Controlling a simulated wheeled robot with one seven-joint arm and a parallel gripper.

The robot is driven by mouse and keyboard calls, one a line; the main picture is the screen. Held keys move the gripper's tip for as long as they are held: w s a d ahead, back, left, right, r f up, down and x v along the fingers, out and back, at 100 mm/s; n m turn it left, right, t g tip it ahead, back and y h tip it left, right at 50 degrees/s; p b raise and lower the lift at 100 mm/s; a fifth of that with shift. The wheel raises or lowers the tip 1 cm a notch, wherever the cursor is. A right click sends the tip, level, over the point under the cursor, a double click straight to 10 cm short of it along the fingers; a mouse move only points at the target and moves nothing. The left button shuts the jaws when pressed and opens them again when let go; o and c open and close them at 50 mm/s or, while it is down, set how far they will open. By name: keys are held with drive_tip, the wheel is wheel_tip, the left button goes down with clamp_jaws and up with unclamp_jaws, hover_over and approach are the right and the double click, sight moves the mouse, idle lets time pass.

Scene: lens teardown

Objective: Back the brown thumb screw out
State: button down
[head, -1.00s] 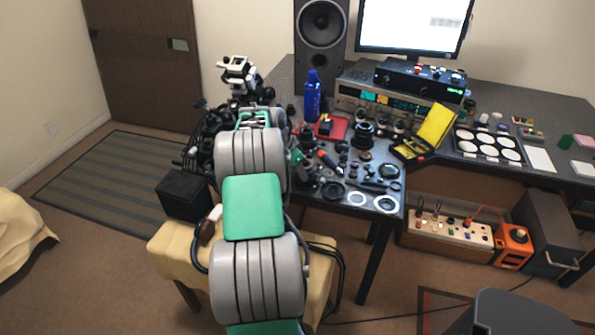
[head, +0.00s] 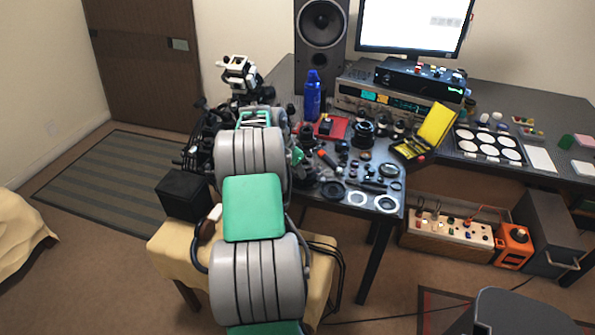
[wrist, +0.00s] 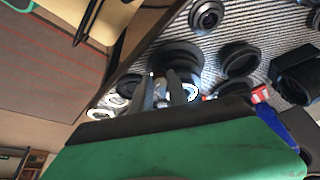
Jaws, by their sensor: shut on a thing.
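My gripper (wrist: 163,90) shows in the wrist view, its two grey fingers reaching past the green cover of my own wrist. It is shut on a small part between the fingertips, in front of a dark round lens piece (wrist: 180,58). The held part is too small and covered to make out its colour or shape. I cannot pick out the brown thumb screw for sure in either view. In the head view my arm hides the gripper and the spot where it works.
The desk (head: 379,223) holds several loose lens rings and tools. A blue bottle (head: 312,97) and a yellow case (head: 427,134) stand behind them. A black box (head: 183,195) is left of my arm. In the wrist view, more lens parts lie close around the fingers.

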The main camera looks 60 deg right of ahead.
drive_tip(key=n+t+b, duration=0.1)
drive_tip(key=n+t, duration=0.1)
drive_tip(key=n, duration=0.4)
drive_tip(key=s+n+t+y+b, duration=0.1)
drive_tip(key=n+t, duration=0.1)
drive_tip(key=n, duration=0.4)
drive_tip(key=s+n+t+y+b, duration=0.1)
drive_tip(key=n, duration=0.4)
drive_tip(key=shift+d+n+t, duration=0.3)
drive_tip(key=shift+n+t, duration=0.1)
idle(0.4)
drive_tip(key=c, duration=1.3)
unclamp_jaws()
drive_tip(key=shift+o, duration=0.2)
